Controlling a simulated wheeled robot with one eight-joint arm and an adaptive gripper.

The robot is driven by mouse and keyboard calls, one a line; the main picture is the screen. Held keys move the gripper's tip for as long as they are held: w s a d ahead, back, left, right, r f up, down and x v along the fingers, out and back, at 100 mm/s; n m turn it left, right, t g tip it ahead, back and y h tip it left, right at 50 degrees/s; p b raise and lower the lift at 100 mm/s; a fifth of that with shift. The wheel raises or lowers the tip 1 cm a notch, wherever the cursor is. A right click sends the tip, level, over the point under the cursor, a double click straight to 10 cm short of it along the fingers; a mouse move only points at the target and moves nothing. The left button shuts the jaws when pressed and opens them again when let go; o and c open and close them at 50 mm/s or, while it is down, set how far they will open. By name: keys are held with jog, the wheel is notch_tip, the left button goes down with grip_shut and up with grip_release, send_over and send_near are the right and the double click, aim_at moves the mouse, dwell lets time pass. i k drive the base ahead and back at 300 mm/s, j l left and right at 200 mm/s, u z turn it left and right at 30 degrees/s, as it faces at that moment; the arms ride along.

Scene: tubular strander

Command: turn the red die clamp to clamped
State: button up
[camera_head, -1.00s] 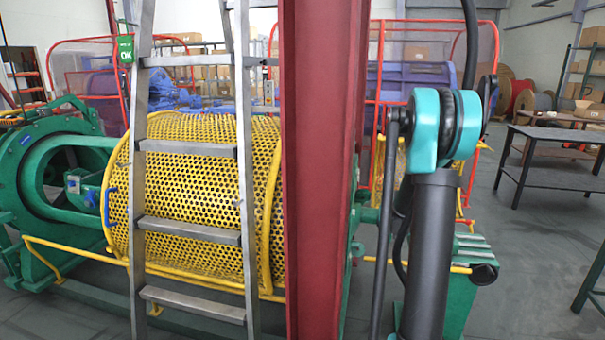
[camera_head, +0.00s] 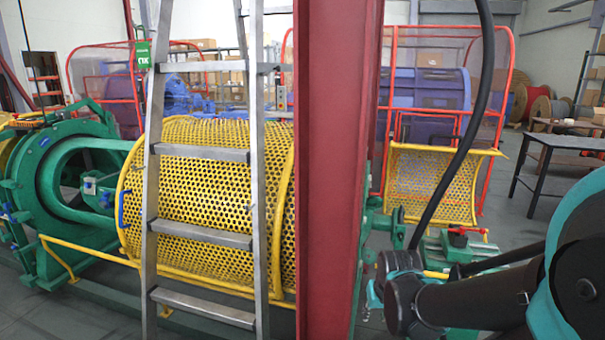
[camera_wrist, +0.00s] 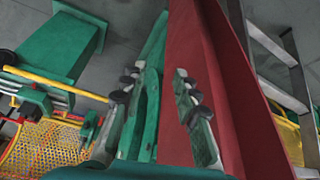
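A small red part (camera_head: 459,231), which looks like the red die clamp, sits on a green block right of the red column in the head view. Its exact position is too small to read. A dark and red fitting (camera_wrist: 14,84) at the left edge of the wrist view may be the same clamp, but I cannot tell. My gripper (camera_wrist: 157,78) has its two fingers spread apart with nothing between them. It faces the red column and a green machine part, away from the clamp. In the head view my arm end is low, left of and below the clamp.
The red column (camera_head: 337,170) stands close beside my gripper. A metal ladder (camera_head: 204,155) leans to its left before the yellow mesh guard (camera_head: 190,190). A yellow mesh panel (camera_head: 432,185) stands behind the clamp. A black table (camera_head: 560,145) is at right, with open floor before it.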

aim_at(463, 229)
jog(key=z, duration=1)
jog(key=i+l, duration=0.1)
jog(key=l, duration=0.25)
jog(key=i+l, duration=0.15)
jog(key=l, duration=0.2)
jog(key=i+l, duration=0.1)
jog(key=l, duration=0.25)
jog(key=i+l, duration=0.15)
jog(key=l, duration=0.2)
jog(key=z, duration=0.05)
